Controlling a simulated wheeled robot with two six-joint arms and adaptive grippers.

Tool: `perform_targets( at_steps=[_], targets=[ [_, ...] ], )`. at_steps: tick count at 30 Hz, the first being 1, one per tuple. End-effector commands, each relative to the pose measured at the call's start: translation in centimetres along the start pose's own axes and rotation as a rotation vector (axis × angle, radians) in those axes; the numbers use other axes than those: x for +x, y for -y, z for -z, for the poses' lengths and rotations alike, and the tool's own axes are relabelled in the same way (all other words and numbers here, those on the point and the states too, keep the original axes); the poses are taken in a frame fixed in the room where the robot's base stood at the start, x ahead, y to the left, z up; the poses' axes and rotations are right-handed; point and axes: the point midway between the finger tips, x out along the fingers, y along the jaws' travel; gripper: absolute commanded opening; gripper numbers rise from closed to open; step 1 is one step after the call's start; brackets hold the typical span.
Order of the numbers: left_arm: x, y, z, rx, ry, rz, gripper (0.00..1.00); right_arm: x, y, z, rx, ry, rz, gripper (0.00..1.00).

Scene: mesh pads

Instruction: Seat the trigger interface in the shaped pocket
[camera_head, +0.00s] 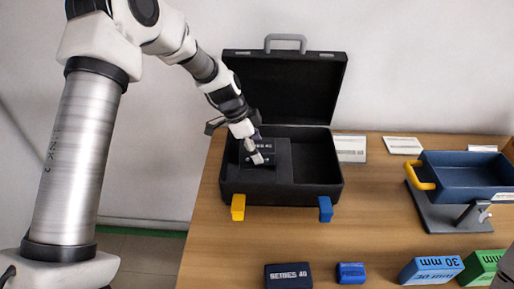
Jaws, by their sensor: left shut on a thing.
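An open black case (282,194) stands on the table with its lid raised at the back. My left gripper (255,151) reaches down into its left half. It is shut on a dark block with pale lettering (246,158), which I take to be the trigger interface. The block is at the left compartment, partly hidden by the fingers. I cannot tell whether it rests in the pocket or is held above it, as the pocket's outline is hidden. The case's right compartment (316,161) looks empty. My right gripper is not in view.
Yellow (238,207) and blue (325,209) latches hang at the case front. A dark SERIES 40 block (288,276), a small blue block (351,273), a blue 30 mm block (430,270) and a green block (482,267) lie in front. A blue tray (465,190) stands right.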

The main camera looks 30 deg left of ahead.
Motion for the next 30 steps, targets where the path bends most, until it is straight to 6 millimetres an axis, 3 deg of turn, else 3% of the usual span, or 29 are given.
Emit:
perform_targets(
  at_steps=[30],
  targets=[
    [0.06,-0.03,-0.02,0.000,0.000,0.001,0.01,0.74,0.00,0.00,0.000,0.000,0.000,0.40]
  ],
)
